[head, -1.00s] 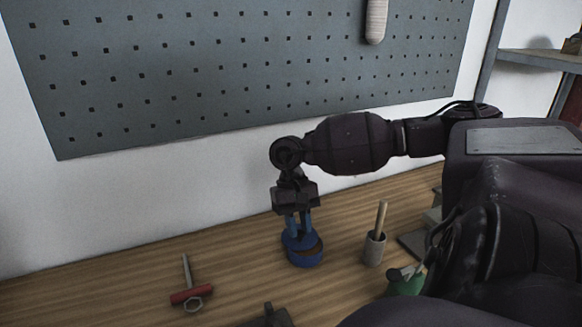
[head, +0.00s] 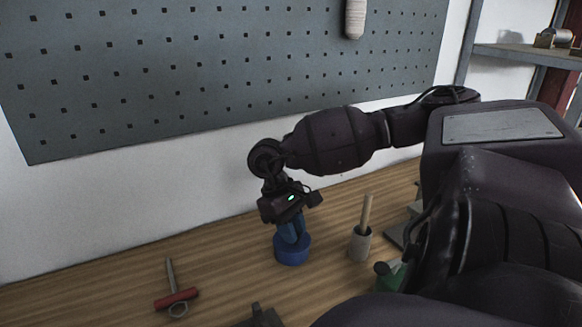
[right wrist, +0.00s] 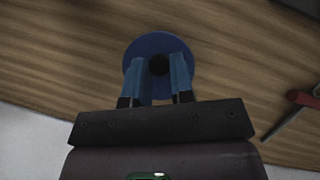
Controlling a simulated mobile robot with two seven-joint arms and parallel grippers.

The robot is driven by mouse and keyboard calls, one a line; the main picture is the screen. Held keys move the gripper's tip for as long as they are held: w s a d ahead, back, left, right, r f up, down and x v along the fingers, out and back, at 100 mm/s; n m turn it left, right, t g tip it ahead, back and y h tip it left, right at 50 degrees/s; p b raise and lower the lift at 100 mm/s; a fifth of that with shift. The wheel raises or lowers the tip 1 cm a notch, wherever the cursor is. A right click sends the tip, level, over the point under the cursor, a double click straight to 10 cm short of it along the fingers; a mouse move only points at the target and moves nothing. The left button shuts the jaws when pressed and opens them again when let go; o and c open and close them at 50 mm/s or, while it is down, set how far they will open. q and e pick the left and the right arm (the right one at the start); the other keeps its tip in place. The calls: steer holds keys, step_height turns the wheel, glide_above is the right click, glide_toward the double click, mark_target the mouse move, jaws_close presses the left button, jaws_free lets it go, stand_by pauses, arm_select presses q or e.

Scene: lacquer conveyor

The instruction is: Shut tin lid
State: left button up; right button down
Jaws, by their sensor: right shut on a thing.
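The blue round tin (head: 292,256) stands on the wooden bench in the head view. Its blue lid (right wrist: 158,42) shows from above as a disc with a dark round knob (right wrist: 159,65) in the middle. My right gripper (head: 296,236) points down onto the tin from above. In the right wrist view its blue fingers (right wrist: 160,78) are shut on the knob, one on each side. The lid appears to sit level on the tin, with no opening visible; the tin body is hidden beneath it in the wrist view. My left gripper is not in view.
A grey cup (head: 360,245) with a wooden stick stands right of the tin. A red-handled tool (head: 176,300) lies to the left. A green object (head: 389,278) is near my right arm, and a dark object (head: 260,318) at the bottom edge. A pegboard (head: 200,80) is behind.

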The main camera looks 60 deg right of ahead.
steer(key=shift+r, duration=0.1)
steer(key=c, duration=1)
jaws_free()
steer(key=shift+s+d, duration=0.1)
steer(key=v, duration=1)
steer(key=shift+r, duration=0.35)
steer(key=shift+f, duration=0.1)
